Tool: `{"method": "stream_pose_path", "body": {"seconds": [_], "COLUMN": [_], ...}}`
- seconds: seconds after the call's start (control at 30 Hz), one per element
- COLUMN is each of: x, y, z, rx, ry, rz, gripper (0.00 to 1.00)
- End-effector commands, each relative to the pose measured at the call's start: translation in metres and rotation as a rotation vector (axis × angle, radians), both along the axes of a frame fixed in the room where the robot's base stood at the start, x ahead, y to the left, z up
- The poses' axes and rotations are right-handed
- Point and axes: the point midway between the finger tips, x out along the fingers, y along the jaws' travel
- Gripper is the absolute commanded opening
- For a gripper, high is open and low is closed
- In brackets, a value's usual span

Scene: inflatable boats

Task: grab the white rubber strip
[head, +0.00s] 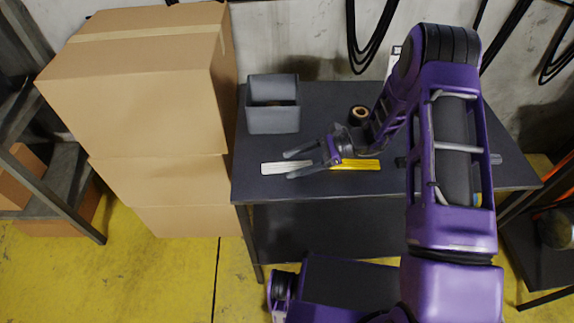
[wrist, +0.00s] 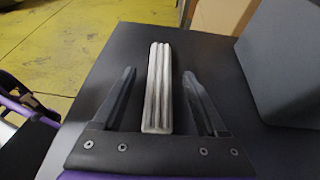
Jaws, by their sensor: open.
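The white rubber strip (head: 286,167) lies flat on the dark table, near its left front part. In the wrist view the strip (wrist: 157,90) is pale grey-white with lengthwise ridges and points away from me. My gripper (head: 289,165) is open, its two fingers pointing left toward the strip. In the wrist view the fingers of my gripper (wrist: 158,75) stand on either side of the strip's near part, with a gap on both sides. Whether they are down at the strip's height I cannot tell. Nothing is between the fingers except the strip in line of sight.
A yellow strip (head: 362,165) lies on the table (head: 330,105), partly behind my gripper. A grey open bin (head: 273,118) stands at the back left, and a tape roll (head: 359,113) is behind my wrist. Stacked cardboard boxes (head: 150,90) stand left of the table.

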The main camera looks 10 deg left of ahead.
Motion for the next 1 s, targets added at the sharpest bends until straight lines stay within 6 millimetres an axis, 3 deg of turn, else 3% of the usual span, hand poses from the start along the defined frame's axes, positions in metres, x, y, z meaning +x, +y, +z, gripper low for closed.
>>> {"method": "stream_pose_path", "body": {"seconds": [0.13, 0.5, 0.57, 0.87, 1.0], "x": [0.000, 0.000, 0.001, 0.001, 0.001], "y": [-0.001, -0.001, -0.001, -0.001, -0.001], "z": [0.000, 0.000, 0.000, 0.001, 0.014], "rx": [0.000, 0.000, 0.000, 0.000, 0.002], "ry": [0.000, 0.000, 0.000, -0.001, -0.003], "rz": [-0.001, -0.001, -0.001, -0.001, -0.002], "gripper": [0.75, 0.08, 0.00, 0.00, 0.00]}}
